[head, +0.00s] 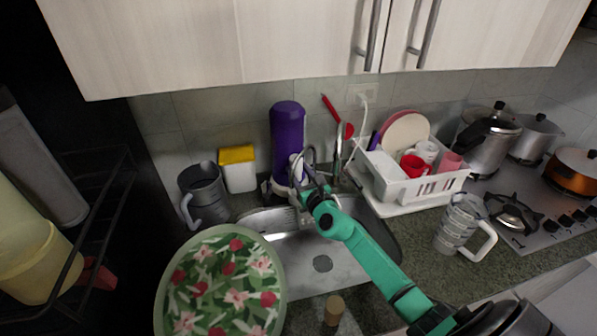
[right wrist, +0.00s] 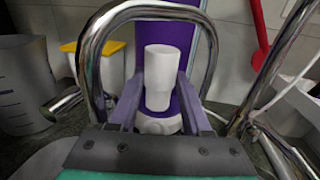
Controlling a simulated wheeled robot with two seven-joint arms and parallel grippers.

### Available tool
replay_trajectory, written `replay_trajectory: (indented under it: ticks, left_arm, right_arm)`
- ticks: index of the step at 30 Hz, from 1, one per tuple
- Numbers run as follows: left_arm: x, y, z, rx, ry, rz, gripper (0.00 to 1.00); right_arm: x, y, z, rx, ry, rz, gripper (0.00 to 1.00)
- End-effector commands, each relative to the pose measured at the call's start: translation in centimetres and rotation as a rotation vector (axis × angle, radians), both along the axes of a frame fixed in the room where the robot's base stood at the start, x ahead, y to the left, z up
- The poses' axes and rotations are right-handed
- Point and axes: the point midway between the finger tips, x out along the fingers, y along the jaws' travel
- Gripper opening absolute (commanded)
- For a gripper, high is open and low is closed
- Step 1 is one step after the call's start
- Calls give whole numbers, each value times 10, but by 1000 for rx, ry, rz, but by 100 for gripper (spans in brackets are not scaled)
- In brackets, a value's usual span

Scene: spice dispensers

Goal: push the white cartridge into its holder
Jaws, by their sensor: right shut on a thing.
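The white cartridge (right wrist: 160,78), shaped like a tapered cup, stands upright between the fingers of my right gripper (right wrist: 160,100) in the right wrist view. The gripper is shut on it. Right behind it is the tall purple dispenser (right wrist: 179,58), with a white round part low at its front. In the head view the purple dispenser (head: 288,132) stands at the wall behind the sink, and the cartridge (head: 296,163) shows small in front of it. My right gripper (head: 299,184) reaches there from the lower right. I cannot tell whether the cartridge touches its holder. My left gripper is out of view.
A curved metal faucet (right wrist: 92,50) arches close around my right gripper. The sink (head: 325,255) lies below the arm. A grey jug (head: 203,188) and a yellow-lidded container (head: 239,172) stand left, a dish rack (head: 415,190) right. A floral tray (head: 222,285) is at front left.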

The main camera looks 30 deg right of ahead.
Motion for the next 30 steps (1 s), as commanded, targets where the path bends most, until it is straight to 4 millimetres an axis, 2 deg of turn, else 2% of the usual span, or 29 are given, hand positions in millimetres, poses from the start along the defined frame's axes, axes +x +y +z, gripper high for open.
replay_trajectory:
  ticks: [16,30]
  left_arm:
    - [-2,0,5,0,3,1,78]
    - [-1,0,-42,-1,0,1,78]
  right_arm:
    - [-1,0,3,0,3,0,0]
    - [-1,0,-44,0,2,-2,0]
